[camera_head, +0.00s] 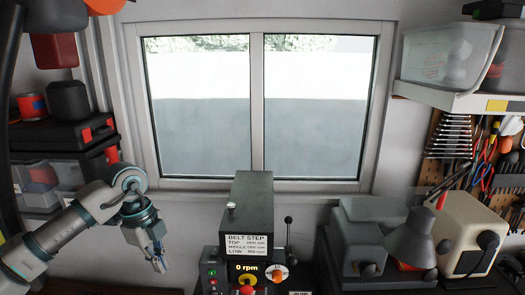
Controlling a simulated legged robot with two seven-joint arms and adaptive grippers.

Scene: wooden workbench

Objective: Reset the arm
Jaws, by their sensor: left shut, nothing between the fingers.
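My left arm comes in from the lower left, and its left gripper (159,264) points down, to the left of the grey machine (253,195). The gripper is small in the picture; its fingers are together with nothing between them. It is apart from the machine, with wall behind it. My right gripper is not in view.
The grey machine has a "BELT STEP" label, a "0 rpm" display (247,267), a red knob and a black lever (288,233). Grey and cream machines stand at the right. Toolboxes (62,135) and a clear bin are at the left. A window (257,110) is behind.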

